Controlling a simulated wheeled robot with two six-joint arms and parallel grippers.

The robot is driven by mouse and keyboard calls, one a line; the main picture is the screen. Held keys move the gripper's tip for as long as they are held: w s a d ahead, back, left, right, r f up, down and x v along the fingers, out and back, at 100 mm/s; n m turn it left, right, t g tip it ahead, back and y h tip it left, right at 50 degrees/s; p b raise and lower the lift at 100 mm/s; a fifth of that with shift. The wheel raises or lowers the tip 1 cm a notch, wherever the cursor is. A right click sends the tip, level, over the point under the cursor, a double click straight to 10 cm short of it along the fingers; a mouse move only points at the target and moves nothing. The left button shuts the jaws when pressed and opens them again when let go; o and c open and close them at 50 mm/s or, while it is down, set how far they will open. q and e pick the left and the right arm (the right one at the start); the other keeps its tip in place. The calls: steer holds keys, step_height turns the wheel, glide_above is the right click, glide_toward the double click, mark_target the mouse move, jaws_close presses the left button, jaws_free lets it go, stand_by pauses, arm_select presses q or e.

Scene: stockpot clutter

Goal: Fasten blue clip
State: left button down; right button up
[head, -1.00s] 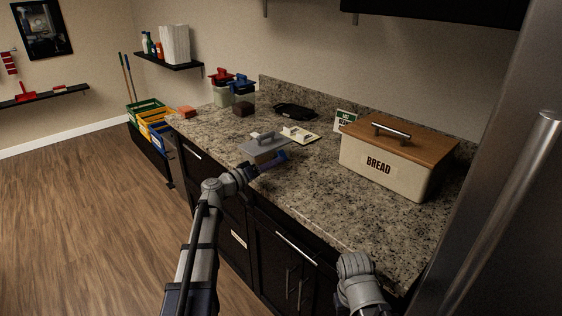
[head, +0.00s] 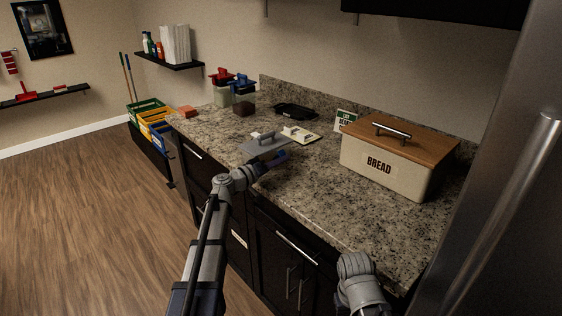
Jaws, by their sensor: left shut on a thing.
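A blue clip (head: 279,157) shows as a small blue bar at the front edge of a low grey-lidded container (head: 262,146) near the counter's front. My left gripper (head: 268,163) is shut on the blue clip, low against the container's near side. The wrist and fingers hide part of the clip and of the container's front, so I cannot tell whether the clip is fastened. My right gripper is not clearly visible; only a grey part of my right arm shows at the bottom.
A cream board (head: 301,135) lies just behind the grey lid. Canisters with a red lid (head: 221,78) and a blue lid (head: 242,84) stand at the back left. A bread box (head: 390,165) stands to the right. The counter (head: 315,185) between is clear.

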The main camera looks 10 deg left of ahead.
arm_select(q)
steer(key=shift+r, duration=0.15)
stand_by(0.5)
steer(key=n, duration=0.1)
steer(key=r+n+p, duration=0.1)
steer(key=n, duration=0.2)
steer(key=shift+w+a+r+p, duration=0.2)
steer(key=shift+w+a+p, duration=0.05)
steer(key=shift+a+p, duration=0.1)
steer(key=shift+w+a+r+n+p, duration=0.15)
steer(key=shift+a+r+n+p, duration=0.05)
steer(key=shift+n, duration=0.6)
steer(key=shift+w+a+r+n+p, duration=0.15)
steer(key=shift+a+r+n+p, duration=0.1)
steer(key=shift+n, duration=0.55)
steer(key=shift+w+a+r+n+p, duration=0.15)
steer(key=shift+a+n, duration=0.05)
steer(key=shift+n, duration=0.6)
steer(key=c, duration=1)
jaws_free()
steer(key=shift+o, duration=0.2)
steer(key=v, duration=0.7)
steer(key=shift+s+a, duration=0.25)
steer(key=shift+s, duration=0.1)
